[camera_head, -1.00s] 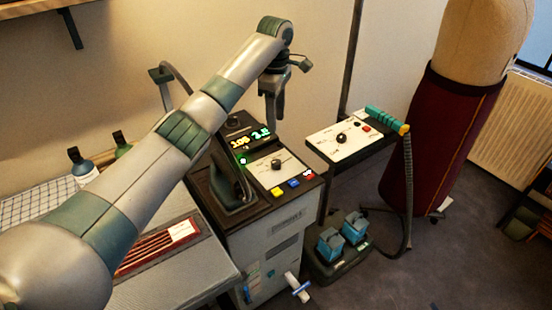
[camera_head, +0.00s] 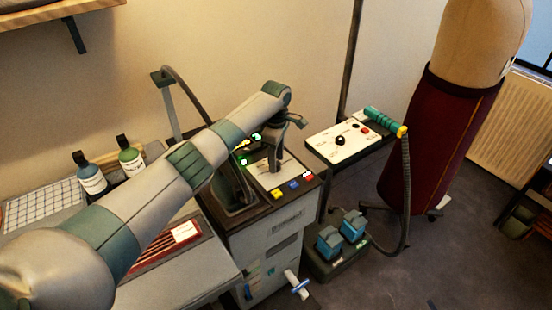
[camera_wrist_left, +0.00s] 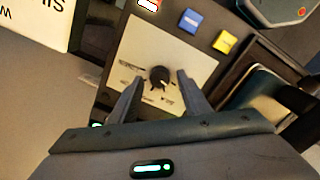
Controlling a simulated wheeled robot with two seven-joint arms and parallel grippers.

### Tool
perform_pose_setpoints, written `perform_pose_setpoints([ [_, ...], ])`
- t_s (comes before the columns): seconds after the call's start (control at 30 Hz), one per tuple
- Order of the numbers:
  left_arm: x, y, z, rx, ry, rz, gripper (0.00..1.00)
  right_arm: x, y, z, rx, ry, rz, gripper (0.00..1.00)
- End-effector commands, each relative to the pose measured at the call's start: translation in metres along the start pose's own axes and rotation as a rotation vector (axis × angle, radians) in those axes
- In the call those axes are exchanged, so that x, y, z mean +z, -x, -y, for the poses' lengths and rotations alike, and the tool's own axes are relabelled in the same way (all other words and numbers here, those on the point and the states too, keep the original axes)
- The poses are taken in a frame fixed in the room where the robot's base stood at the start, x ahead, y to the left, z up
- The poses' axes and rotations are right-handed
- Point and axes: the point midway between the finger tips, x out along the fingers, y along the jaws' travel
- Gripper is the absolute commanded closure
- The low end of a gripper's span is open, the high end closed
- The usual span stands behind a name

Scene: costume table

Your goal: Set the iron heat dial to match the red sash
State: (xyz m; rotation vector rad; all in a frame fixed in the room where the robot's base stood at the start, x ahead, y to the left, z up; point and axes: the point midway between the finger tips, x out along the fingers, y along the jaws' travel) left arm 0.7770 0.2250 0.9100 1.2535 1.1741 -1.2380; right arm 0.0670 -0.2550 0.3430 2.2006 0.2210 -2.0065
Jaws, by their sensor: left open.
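The black heat dial sits on a pale panel on top of the iron station (camera_head: 262,212). In the left wrist view the dial (camera_wrist_left: 158,78) lies between and just beyond the fingertips of my left gripper (camera_wrist_left: 155,82). The fingers are spread and do not visibly touch it. In the head view my left gripper (camera_head: 274,165) points down over the panel and hides the dial. The red sash (camera_head: 165,248), striped and with a white label, lies on the grey board at the left, partly behind my arm. The label is too small to read.
Yellow, blue and red buttons (camera_head: 293,184) line the station's front edge. The iron (camera_head: 232,190) stands left of the panel. A second panel with a black knob (camera_head: 340,140) and a teal-handled hose is at the right. Two bottles (camera_head: 90,175) stand at the back left.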

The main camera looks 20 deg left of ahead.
Motion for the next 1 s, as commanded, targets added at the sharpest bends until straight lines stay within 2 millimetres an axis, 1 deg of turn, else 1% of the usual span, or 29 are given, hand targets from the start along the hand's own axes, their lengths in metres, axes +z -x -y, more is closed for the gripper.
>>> perform_pose_setpoints([
  [0.13, -0.0002, -0.0071, 0.0002, 0.0, 0.001, 0.0, 0.57, -0.0001, 0.0014, 0.0, 0.0, 0.0, 0.0, 0.69],
  [0.43, -0.0003, -0.0083, 0.0, 0.0, 0.0, 0.0, 0.57, 0.0, 0.0012, -0.0001, 0.0, 0.0, 0.0, 0.69],
  [0.47, -0.0003, -0.0083, 0.0, 0.0, 0.0, 0.0, 0.62, 0.0001, 0.0012, -0.0001, 0.0, 0.0, 0.0, 0.69],
  [0.5, -0.0003, -0.0083, 0.0, 0.0, 0.0, 0.0, 0.71, 0.0001, 0.0012, -0.0001, 0.0, 0.0, 0.0, 0.69],
  [0.57, -0.0004, -0.0082, 0.0, 0.0, 0.0, 0.0, 0.85, 0.0001, 0.0012, -0.0001, 0.0, 0.001, 0.0, 0.69],
  [0.6, -0.0004, -0.0082, 0.0001, 0.0, 0.0, 0.0, 0.95, 0.0001, 0.0012, -0.0002, 0.0, 0.001, 0.0, 0.69],
  [0.63, -0.0004, -0.0082, 0.0001, 0.0, 0.0, 0.0, 0.98, 0.0001, 0.0012, -0.0002, 0.0, 0.001, 0.0, 0.69],
  [1.0, -0.0005, -0.0072, 0.0001, 0.0, -0.031, 0.0, 0.98, 0.0001, 0.0045, -0.0012, 0.001, 0.001, 0.001, 0.69],
])
